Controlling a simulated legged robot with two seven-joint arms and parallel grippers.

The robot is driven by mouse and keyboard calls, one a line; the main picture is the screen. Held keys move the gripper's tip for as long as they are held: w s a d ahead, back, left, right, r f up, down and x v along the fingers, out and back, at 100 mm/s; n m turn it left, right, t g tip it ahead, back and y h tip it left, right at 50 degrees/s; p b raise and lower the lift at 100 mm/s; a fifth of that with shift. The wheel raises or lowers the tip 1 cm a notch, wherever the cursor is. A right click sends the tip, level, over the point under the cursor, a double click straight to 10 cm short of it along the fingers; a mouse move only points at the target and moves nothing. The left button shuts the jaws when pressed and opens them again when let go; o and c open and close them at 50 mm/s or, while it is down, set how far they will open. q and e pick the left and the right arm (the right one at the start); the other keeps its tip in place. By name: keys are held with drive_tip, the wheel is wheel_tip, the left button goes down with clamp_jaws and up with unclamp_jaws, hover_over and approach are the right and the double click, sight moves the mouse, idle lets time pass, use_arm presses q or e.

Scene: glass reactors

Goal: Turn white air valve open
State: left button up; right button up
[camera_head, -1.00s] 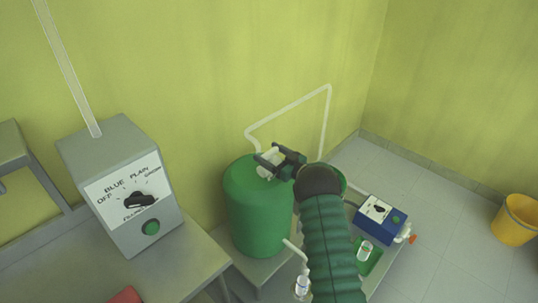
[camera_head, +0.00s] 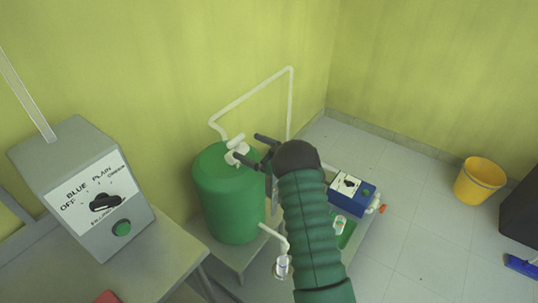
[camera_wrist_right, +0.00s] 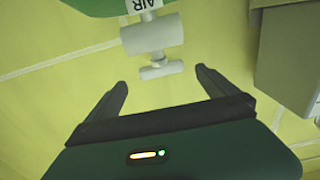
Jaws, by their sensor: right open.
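The white air valve (camera_head: 236,152) sits on top of the green tank (camera_head: 228,200). In the right wrist view the valve (camera_wrist_right: 151,36) is a white cylinder with a smaller T-shaped handle (camera_wrist_right: 160,70) facing my gripper, and a label reading "AIR" beside it. My right gripper (camera_head: 248,147) is open, just right of the valve in the head view. In the right wrist view the handle lies between the tips of the open fingers (camera_wrist_right: 161,78), with gaps on both sides and nothing gripped. My left gripper is not in view.
A grey control box (camera_head: 85,185) with a black knob and green button stands on a table at left. A white pipe (camera_head: 255,90) rises behind the tank. A blue box (camera_head: 350,193) is right of my arm. A yellow bucket (camera_head: 480,181) stands on the floor.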

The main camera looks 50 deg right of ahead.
drive_tip(key=s+d, duration=0.1)
drive_tip(key=s, duration=0.9)
drive_tip(key=shift+d, duration=0.1)
